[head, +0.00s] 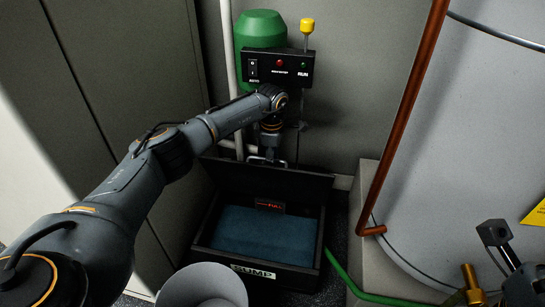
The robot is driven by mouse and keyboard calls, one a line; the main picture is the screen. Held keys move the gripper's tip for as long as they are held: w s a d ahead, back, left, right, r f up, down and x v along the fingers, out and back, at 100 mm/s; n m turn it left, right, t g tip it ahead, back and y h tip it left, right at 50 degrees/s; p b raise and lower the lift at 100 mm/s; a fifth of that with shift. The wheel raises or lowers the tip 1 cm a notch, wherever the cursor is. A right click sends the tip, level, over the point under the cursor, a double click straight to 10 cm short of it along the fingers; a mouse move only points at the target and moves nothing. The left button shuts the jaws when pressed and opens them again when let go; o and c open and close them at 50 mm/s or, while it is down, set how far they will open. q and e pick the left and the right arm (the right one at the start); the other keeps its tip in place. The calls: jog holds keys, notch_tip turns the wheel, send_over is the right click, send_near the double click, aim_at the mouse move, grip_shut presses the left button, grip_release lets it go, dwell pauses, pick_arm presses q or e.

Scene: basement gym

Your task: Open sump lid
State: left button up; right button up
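The black sump box (206,237) stands on the floor, marked with a white "SUMP" label (254,271). Its dark lid (300,186) is raised and tilted up at the back, so the box is open. Blue-green water (262,234) shows inside, with a red-lettered "FULL" marker (269,205) at the back. My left gripper (269,152) is at the lid's upper edge, by a small metal handle (267,160); its fingers are too small and dark to tell their grip. My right gripper (494,233) shows partly at the lower right, away from the box.
A control panel (279,67) with a switch and lights is on the back wall, before a green tank (260,28). A grey bucket (202,287) stands in front of the box. A copper pipe (404,110), large grey tank (470,130) and green hose (345,275) are right.

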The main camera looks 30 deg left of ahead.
pick_arm(q)
jog(key=shift+r, duration=0.2)
jog(key=shift+r, duration=0.15)
notch_tip(320, 180, up, 12)
jog(key=shift+s+f, duration=0.2)
jog(key=shift+s, duration=0.1)
jog(key=shift+d, duration=0.1)
dwell(0.4)
